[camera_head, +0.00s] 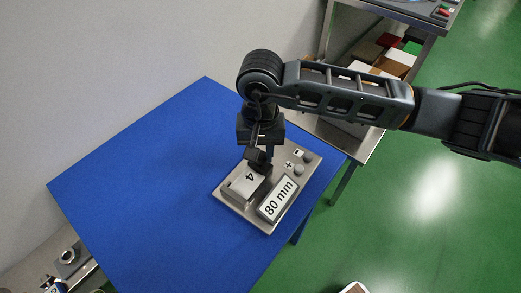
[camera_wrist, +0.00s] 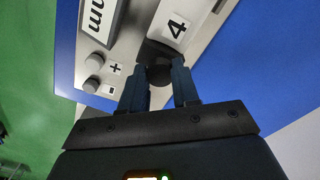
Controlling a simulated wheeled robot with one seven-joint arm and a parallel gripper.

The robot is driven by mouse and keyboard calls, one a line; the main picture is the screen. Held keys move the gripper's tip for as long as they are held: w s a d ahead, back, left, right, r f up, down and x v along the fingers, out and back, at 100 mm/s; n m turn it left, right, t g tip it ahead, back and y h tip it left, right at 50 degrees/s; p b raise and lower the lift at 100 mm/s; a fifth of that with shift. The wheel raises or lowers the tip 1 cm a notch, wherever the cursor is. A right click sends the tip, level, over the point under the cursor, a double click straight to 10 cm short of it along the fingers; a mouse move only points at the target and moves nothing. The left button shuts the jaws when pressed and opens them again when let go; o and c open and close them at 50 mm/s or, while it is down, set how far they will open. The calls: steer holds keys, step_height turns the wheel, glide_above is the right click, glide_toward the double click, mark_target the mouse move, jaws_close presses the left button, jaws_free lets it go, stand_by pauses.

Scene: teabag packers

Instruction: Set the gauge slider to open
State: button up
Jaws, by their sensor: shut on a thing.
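The gauge (camera_head: 240,212) is a pale metal plate on the blue table. It bears a display reading "80 mm" (camera_head: 279,199), a block with a label "4" (camera_head: 247,185), and two round buttons marked plus (camera_head: 299,170) and minus (camera_head: 308,156). My gripper (camera_head: 259,163) points down at the end of the "4" block. In the wrist view my gripper (camera_wrist: 160,88) is shut on a dark rounded knob (camera_wrist: 158,74) beside the "4" label (camera_wrist: 176,27). The fingers hide part of the knob. No "open" marking is readable.
The blue table top (camera_head: 140,180) is clear to the left of the gauge. A metal shelf with boxes (camera_head: 398,62) stands behind my arm. Metal parts (camera_head: 68,257) show at lower left. The floor is green.

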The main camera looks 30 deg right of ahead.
jaws_close()
steer(key=shift+w+d+f+b, duration=0.15)
steer(key=shift+w+d+b, duration=0.15)
steer(key=shift+d+b, duration=0.5)
steer(key=shift+w+d+r+b, duration=0.15)
steer(key=shift+d+r+b, duration=0.05)
steer(key=shift+d+b, duration=0.2)
steer(key=o, duration=0.9)
jaws_free()
